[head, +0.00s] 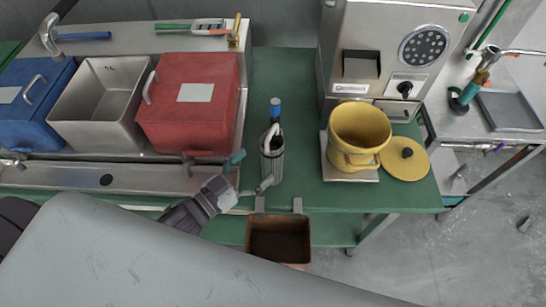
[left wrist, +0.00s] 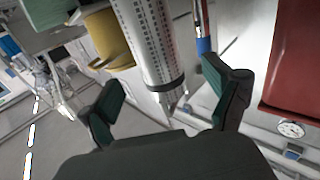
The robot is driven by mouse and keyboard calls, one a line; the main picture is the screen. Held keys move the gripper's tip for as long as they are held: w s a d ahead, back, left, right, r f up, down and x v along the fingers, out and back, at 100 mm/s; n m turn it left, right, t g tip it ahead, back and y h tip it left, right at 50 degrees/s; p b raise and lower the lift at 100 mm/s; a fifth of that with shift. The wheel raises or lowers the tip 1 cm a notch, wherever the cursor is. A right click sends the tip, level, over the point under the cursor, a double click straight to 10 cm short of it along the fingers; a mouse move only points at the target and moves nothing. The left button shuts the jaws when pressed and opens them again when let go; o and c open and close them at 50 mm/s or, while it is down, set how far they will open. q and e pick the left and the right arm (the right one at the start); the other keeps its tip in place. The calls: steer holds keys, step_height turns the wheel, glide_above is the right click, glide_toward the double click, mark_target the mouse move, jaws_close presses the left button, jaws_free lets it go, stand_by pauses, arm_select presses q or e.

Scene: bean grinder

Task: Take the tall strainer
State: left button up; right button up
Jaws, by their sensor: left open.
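The tall strainer (head: 271,160) is a slim metal cylinder standing on the green counter near its front edge, in the middle of the head view. In the left wrist view its perforated metal wall (left wrist: 150,40) fills the upper middle, with a dark band near one end. A blue-ended tool (head: 275,105) shows at its top in the head view. My left gripper (head: 250,173) is open and empty just left of the strainer, its fingers spread toward it. In the left wrist view the strainer lies ahead between the open fingers (left wrist: 168,88). My right gripper is not in view.
A red box (head: 198,125), a steel bin (head: 90,110) and a blue box (head: 35,105) stand at left. A yellow pot (head: 360,125) stands by the machine (head: 405,25) at right. A brown open bin (head: 278,228) hangs at the counter's front. Bare counter (head: 285,75) lies behind the strainer.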

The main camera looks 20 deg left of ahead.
mark_target(263, 159)
arm_select(q)
steer(key=shift+w+d+r+p, duration=0.2)
steer(key=shift+w+d+p, duration=0.1)
steer(key=shift+w, duration=0.2)
steer(key=shift+w+d+r+p, duration=0.2)
steer(key=shift+w+d, duration=0.1)
steer(key=shift+w, duration=0.2)
steer(key=p+x, duration=0.1)
steer(key=x, duration=0.2)
steer(key=shift+w+d, duration=0.1)
steer(key=shift+w, duration=0.1)
steer(key=shift+w+d+f, duration=0.1)
steer(key=shift+w, duration=0.05)
steer(key=c, duration=1.5)
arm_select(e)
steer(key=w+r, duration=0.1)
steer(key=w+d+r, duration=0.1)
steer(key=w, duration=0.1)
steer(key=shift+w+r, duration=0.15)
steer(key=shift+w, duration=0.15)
